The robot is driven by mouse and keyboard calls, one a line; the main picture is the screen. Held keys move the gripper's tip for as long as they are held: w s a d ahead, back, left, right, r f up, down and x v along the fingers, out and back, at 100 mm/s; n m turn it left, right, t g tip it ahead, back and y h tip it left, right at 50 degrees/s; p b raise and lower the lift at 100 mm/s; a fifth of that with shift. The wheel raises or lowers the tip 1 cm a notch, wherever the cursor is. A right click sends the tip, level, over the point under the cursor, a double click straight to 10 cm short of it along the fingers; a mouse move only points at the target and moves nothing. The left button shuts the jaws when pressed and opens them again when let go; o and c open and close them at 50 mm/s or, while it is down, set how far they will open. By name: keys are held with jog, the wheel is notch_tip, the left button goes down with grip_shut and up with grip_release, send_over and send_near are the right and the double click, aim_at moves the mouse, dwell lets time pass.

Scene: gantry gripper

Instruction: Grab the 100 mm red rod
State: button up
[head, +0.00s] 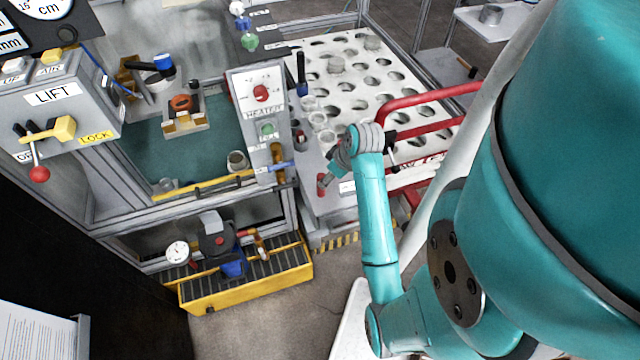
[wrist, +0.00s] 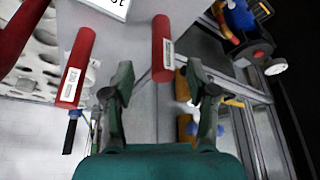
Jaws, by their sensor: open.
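Two red rods with small white labels stand out in the wrist view. One red rod (wrist: 162,42) is at the upper middle, in line with the gap between my fingertips. The other red rod (wrist: 80,58) is to the left, outside my left finger, and looks a little longer. I cannot read the label lengths with certainty. My gripper (wrist: 160,88) is open and empty, its fingers on either side of the gap. In the head view my gripper (head: 338,160) is over the grey ledge, close to a red piece (head: 324,183), partly hidden by the arm.
A white perforated tray (head: 350,75) and a red rail (head: 430,95) lie beside the arm. The heater control box (head: 258,90) stands just left of it. A yellow-edged tray (head: 245,284) with a gauge is below. Open floor shows in front.

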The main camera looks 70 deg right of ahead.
jog(key=shift+w+x, duration=0.15)
jog(key=shift+x, duration=1.55)
jog(key=shift+w+x, duration=0.2)
jog(key=shift+x, duration=1.45)
jog(key=shift+r, duration=0.1)
grip_shut()
